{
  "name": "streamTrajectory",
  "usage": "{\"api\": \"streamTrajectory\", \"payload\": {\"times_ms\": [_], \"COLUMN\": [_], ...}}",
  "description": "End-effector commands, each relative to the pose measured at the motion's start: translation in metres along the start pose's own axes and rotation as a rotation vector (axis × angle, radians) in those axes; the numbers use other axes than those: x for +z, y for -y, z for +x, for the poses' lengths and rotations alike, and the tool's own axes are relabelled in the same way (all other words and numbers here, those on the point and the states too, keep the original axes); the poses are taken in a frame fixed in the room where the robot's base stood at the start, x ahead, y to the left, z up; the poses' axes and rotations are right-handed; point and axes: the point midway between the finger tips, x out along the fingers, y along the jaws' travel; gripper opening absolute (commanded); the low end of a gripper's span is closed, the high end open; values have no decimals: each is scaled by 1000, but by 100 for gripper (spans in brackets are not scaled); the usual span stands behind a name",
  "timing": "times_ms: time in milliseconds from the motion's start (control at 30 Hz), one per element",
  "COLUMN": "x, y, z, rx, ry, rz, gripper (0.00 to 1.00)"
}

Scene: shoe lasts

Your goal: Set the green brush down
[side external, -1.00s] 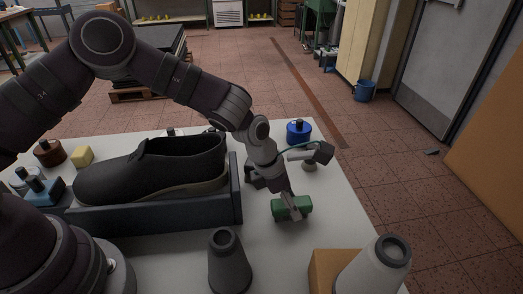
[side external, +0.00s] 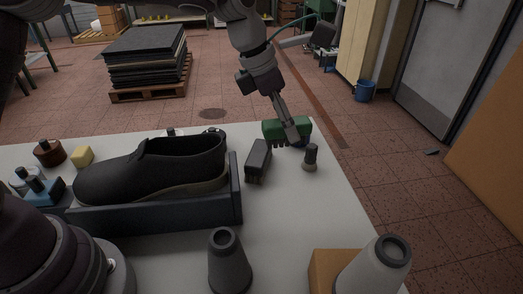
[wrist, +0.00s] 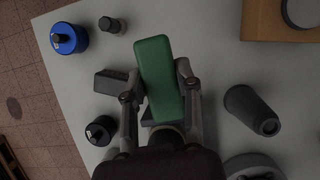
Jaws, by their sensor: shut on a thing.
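The green brush (side external: 287,130) is held in my gripper (side external: 294,134), above the far right part of the white table. In the wrist view the green brush (wrist: 157,70) lies lengthwise between the two fingers of my gripper (wrist: 160,85), its flat green back facing the camera. My gripper is shut on it. The brush looks clear of the table in the side view, but I cannot tell the exact height.
A dark block-like brush (side external: 258,160) and a small knobbed item (side external: 310,160) stand near below. A blue jar (wrist: 68,38) shows in the wrist view. A black shoe (side external: 155,170) sits in a dark tray (side external: 150,218). Table right of the tray (side external: 285,205) is bare.

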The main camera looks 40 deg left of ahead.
Motion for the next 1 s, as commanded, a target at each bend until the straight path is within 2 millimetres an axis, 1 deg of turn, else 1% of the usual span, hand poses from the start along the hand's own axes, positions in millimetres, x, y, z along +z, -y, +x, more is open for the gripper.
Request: {"api": "streamTrajectory", "payload": {"times_ms": [33, 167, 267, 333, 367, 400, 467, 500, 567, 600, 700, 800, 900, 1000], "x": [-4, -20, -40, -60, -71, -87, -116, -138, -170, -189, -230, -261, -282, -299], "y": [-12, -46, -80, -106, -118, -135, -158, -172, -187, -195, -204, -206, -206, -204], "z": [-1, -6, -13, -21, -25, -31, -43, -52, -66, -74, -92, -106, -117, -125], "rx": [11, 42, 74, 100, 112, 129, 156, 173, 197, 211, 235, 253, 266, 275], "ry": [1, 3, 5, 5, 5, 4, 1, -2, -4, -4, -8, -8, -8, -8], "rz": [-20, -77, -139, -191, -217, -253, -316, -359, -420, -458, -534, -592, -632, -665], "gripper": [0, 0, 0, 0, 0, 0, 0, 0, 0, 0, 0, 0, 0, 0]}}
